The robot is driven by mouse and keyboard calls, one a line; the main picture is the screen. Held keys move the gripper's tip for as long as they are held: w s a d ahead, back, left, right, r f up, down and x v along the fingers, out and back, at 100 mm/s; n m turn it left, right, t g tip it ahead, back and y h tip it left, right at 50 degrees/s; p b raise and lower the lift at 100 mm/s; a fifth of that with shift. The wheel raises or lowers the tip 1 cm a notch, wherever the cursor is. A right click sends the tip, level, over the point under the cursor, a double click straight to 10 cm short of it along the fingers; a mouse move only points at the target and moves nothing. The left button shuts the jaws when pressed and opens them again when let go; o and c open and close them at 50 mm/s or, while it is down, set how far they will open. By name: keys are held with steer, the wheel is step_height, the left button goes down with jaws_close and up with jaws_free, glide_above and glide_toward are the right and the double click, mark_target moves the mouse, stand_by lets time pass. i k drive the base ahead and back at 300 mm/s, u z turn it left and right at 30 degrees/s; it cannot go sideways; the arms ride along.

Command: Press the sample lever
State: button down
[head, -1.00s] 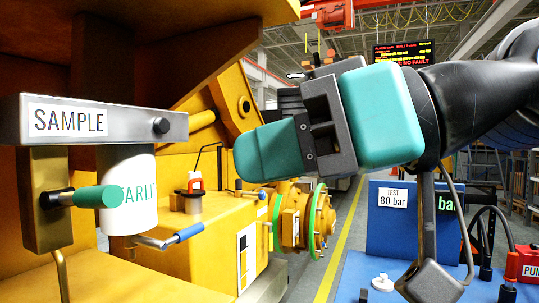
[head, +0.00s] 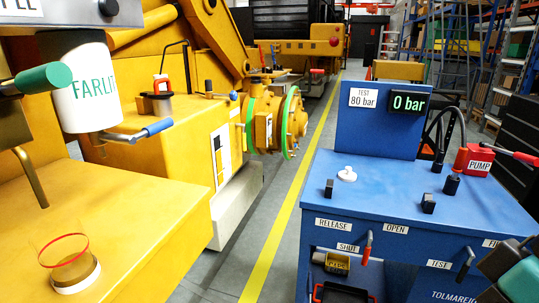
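The sample lever (head: 43,79) has a green round handle and sticks out below the grey SAMPLE bar at the far left of the head view. Only the end of the label (head: 22,8) shows, and the lever's pivot is partly cut off by the picture edge. A thin spout (head: 30,175) hangs below it. A clear cup with a red rim (head: 64,250) stands on the yellow ledge under that area. A teal and dark part of my arm or gripper (head: 515,276) shows at the bottom right corner, far from the lever; its fingers cannot be made out.
A blue test bench (head: 400,190) reading 0 bar, with a red pump (head: 474,160), stands at the right. A floor aisle with a yellow line (head: 285,225) lies between.

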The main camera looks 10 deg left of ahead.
mark_target(52, 76)
steer(key=u, duration=0.2)
steer(key=k, duration=1.1)
steer(key=u, duration=1.45)
steer(key=i, duration=0.5)
steer(key=z, duration=0.05)
